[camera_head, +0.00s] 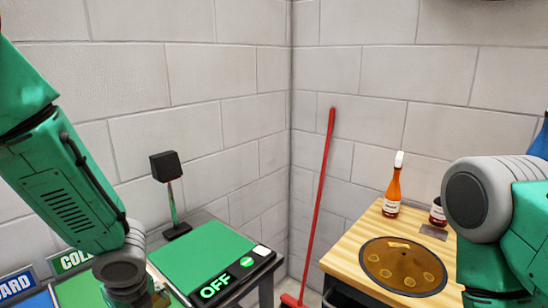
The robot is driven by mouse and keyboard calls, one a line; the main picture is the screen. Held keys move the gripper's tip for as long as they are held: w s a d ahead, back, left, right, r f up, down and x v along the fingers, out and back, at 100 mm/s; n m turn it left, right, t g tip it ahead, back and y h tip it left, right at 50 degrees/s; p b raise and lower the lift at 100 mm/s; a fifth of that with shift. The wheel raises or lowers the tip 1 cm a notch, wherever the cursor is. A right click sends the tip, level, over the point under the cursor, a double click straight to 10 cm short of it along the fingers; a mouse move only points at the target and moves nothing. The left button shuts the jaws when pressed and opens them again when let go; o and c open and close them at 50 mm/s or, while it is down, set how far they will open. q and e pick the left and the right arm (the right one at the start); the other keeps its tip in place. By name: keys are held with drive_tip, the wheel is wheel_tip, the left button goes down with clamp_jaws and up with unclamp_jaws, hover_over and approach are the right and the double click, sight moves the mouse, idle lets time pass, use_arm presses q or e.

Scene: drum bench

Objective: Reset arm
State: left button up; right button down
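My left arm (65,180) comes in from the left, green with a dark grey joint (120,270) low in the picture. Its lower end runs down past the bottom edge, and no fingertips show. My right arm (515,240) fills the right edge, with a large grey round joint (478,200). Its gripper is outside the picture. I cannot see whether either gripper holds anything.
A green-topped bench (205,255) marked OFF carries a black block on a stand (165,166). A wooden table (345,245) holds a round brown plate (403,266), an orange bottle (392,190) and a dark jar (437,212). A red broom (320,200) leans in the corner.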

use_arm(q)
drive_tip(key=s+d+f+n+g+h+b, duration=0.1)
drive_tip(key=s+d+f+n+h+b, duration=0.1)
drive_tip(key=s+f+n+b, duration=0.75)
drive_tip(key=s+d+f+n+g+h, duration=0.25)
drive_tip(key=s+f, duration=0.35)
drive_tip(key=f, duration=0.8)
drive_tip(key=s+a+f+n+t+y+b, duration=0.2)
drive_tip(key=s+a+f+n+b, duration=0.3)
drive_tip(key=s+f+n, duration=0.4)
drive_tip(key=shift+s+a+f+n+b, duration=0.35)
drive_tip(key=shift+f+n, duration=0.3)
drive_tip(key=shift+n, duration=0.85)
use_arm(e)
wheel_tip(320, 180, down, 16)
drive_tip(key=shift+w, duration=0.2)
use_arm(q)
drive_tip(key=shift+w+a, duration=0.1)
use_arm(e)
drive_tip(key=shift+a+r, duration=0.1)
drive_tip(key=shift+a, duration=0.1)
use_arm(q)
drive_tip(key=shift+a+f, duration=0.15)
drive_tip(key=shift+a, duration=0.2)
use_arm(e)
drive_tip(key=shift+a+r, duration=0.1)
drive_tip(key=shift+a, duration=0.25)
